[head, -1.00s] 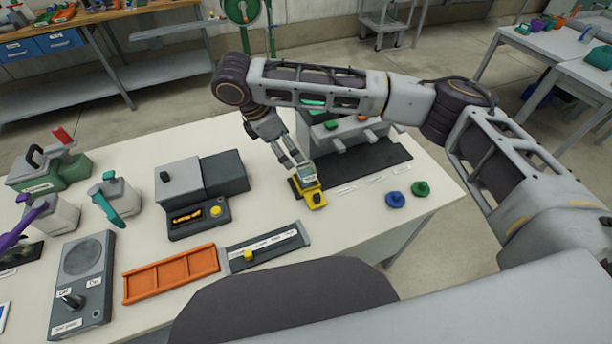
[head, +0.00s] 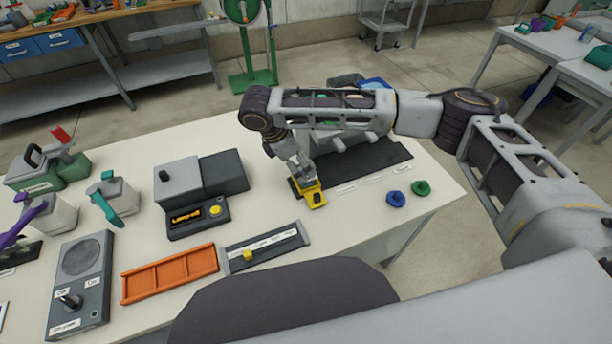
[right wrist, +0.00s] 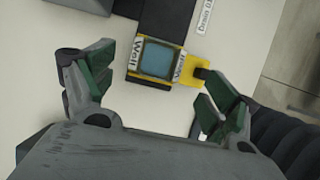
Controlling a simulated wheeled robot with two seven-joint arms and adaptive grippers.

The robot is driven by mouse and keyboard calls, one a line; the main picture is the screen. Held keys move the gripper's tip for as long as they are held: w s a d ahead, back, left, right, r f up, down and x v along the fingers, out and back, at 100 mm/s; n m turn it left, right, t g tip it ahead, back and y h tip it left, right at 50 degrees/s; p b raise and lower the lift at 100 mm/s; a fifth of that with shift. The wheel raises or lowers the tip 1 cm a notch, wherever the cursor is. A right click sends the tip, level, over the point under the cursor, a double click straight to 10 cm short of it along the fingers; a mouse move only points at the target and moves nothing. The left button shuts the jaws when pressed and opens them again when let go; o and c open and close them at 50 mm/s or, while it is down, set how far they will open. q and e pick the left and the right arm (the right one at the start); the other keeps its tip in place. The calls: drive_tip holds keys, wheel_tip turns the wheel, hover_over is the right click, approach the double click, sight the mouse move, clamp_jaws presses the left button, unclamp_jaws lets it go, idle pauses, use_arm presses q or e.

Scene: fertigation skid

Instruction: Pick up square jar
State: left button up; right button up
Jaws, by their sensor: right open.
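A small square blue-grey face, which looks like the top of the square jar (right wrist: 158,58), shows in the right wrist view. It sits between two white labels on a yellow and black unit (head: 314,198) with a dark knob. In the head view my right gripper mostly hides the jar. My right gripper (head: 303,168) is just above and behind the yellow unit. In the right wrist view its green-padded fingers (right wrist: 157,92) are spread wide, with the jar ahead between their lines and nothing held. I cannot tell the exact height gap. My left gripper is not in view.
A dark mat (head: 375,156) and grey rack lie behind the unit. Blue (head: 396,199) and green (head: 421,188) knobs sit to the right, near the table edge. A grey device (head: 205,183), an orange frame (head: 169,273) and several jugs stand to the left.

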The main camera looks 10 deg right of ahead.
drive_tip(key=shift+f, duration=0.1)
drive_tip(key=shift+w+d+x, duration=0.15)
drive_tip(key=shift+x, duration=0.8)
drive_tip(key=shift+w+d+x, duration=0.1)
drive_tip(key=shift+d+x, duration=0.05)
drive_tip(key=shift+x, duration=0.85)
drive_tip(key=shift+d+f, duration=0.15)
drive_tip(key=shift+f, duration=0.25)
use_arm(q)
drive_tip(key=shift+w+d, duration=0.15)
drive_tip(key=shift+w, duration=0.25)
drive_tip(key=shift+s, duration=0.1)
use_arm(e)
drive_tip(key=shift+c, duration=0.2)
drive_tip(key=c, duration=1)
drive_tip(key=shift+r, duration=0.1)
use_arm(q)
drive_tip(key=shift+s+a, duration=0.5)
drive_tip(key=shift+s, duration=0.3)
use_arm(e)
drive_tip(key=shift+r, duration=4.95)
